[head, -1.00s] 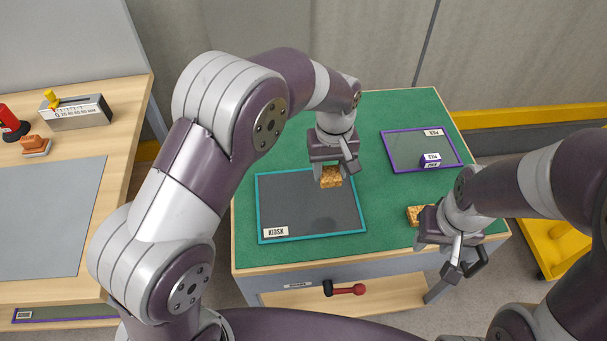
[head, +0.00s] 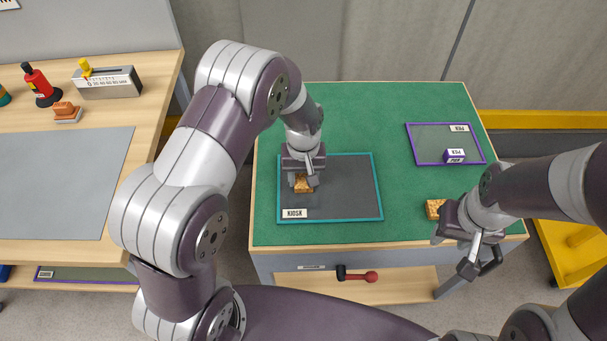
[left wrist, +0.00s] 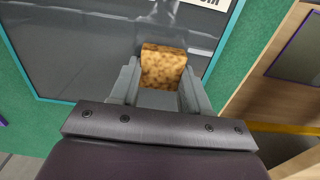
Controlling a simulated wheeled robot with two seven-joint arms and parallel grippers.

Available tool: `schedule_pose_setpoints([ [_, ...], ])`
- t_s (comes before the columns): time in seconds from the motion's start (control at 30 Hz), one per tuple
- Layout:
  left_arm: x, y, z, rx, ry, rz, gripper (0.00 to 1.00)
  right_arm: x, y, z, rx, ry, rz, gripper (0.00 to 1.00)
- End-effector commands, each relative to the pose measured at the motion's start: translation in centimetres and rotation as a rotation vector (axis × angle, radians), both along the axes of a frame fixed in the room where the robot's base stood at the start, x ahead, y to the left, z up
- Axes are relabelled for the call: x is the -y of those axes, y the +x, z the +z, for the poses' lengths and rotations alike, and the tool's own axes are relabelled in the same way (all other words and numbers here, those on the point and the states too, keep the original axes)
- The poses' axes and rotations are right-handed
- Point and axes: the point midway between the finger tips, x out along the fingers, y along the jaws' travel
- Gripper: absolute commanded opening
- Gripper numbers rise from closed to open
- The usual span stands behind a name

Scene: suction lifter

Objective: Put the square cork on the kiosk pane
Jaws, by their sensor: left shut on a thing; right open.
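The square cork (head: 304,184) is a speckled brown block in my left gripper (head: 303,178), which is shut on it. In the left wrist view the cork (left wrist: 163,66) sits between the two fingers (left wrist: 158,84). They are over the left part of the kiosk pane (head: 350,190), a dark grey pane with a teal frame and a KIOSK label (head: 295,213). I cannot tell whether the cork touches the pane. My right gripper (head: 452,236) is open near the table's front right, beside a second cork piece (head: 434,208) lying on the green mat.
A purple-framed pane marked PIER (head: 425,146) lies at the back right, with a small purple-and-white block (head: 454,156) on it. A red-handled tool (head: 357,275) lies on the shelf below. A wooden bench (head: 155,150) stands at the left. The green mat (head: 350,115) behind the kiosk pane is clear.

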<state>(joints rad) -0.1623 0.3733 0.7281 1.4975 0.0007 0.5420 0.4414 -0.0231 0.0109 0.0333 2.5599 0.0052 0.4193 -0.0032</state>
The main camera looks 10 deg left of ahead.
Motion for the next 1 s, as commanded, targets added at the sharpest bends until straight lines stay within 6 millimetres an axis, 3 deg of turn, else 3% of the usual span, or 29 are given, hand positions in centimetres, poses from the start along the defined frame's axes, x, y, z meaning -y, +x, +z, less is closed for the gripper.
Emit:
schedule_pose_setpoints([
  [0.07, 0.0, 0.0, -0.4, 0.000, 0.000, 0.000, 0.18, 0.0, 0.0, -0.2, 0.000, 0.000, 0.000, 0.43],
  [0.1, 0.0, 0.0, -0.2, 0.000, 0.000, 0.000, 0.59, 0.0, 0.0, -0.1, 0.000, 0.000, 0.000, 0.43],
  [0.13, 0.0, 0.0, -0.2, 0.000, 0.000, 0.000, 0.69, 0.0, 0.0, -0.1, 0.000, 0.000, 0.000, 0.43],
  [0.17, 0.0, 0.0, -0.2, 0.000, 0.000, 0.000, 0.72, 0.0, 0.0, -0.1, 0.000, 0.000, 0.000, 0.43],
  [0.4, 0.0, 0.0, -0.2, 0.000, 0.000, 0.000, 0.72, 0.0, 0.0, -0.1, 0.000, 0.000, 0.000, 0.43],
  [0.53, 0.0, 0.1, 1.0, 0.003, 0.000, 0.000, 0.72, 0.0, 0.0, 0.0, 0.000, 0.000, 0.000, 0.43],
  [0.8, 0.0, 0.1, 8.0, 0.005, -0.001, 0.000, 0.72, 0.0, 0.0, 0.1, 0.000, 0.000, 0.000, 0.43],
  [1.0, 0.0, 0.1, 11.5, 0.001, -0.001, 0.000, 0.72, 0.0, 0.0, 0.1, 0.000, 0.000, 0.000, 0.43],
])
